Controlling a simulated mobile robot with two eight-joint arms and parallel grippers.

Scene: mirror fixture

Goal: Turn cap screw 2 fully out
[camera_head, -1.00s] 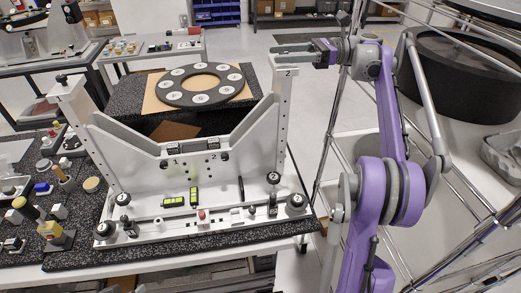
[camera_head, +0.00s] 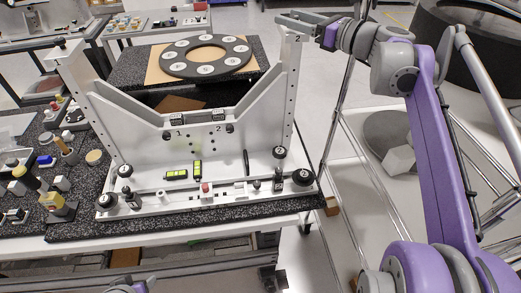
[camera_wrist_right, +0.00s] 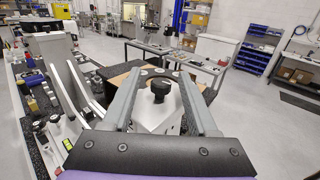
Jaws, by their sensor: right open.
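The grey fixture (camera_head: 190,145) stands on the bench with an upright post at each side. The post marked 2 (camera_head: 293,75) is on the right. My right gripper (camera_head: 284,20) is at the top of this post, its two fingers pointing left and apart. In the right wrist view a black knurled cap screw (camera_wrist_right: 158,88) sits between the two open fingers (camera_wrist_right: 160,72), with space on both sides. In the head view this screw is hidden by the gripper. A matching black cap screw (camera_head: 60,43) tops the left post.
A black ring with white discs (camera_head: 206,56) lies on a board behind the fixture. Black knobs (camera_head: 303,177) and small levels (camera_head: 177,174) are along the fixture base. Loose parts crowd the bench at left. A wire rack (camera_head: 345,150) stands right of the fixture.

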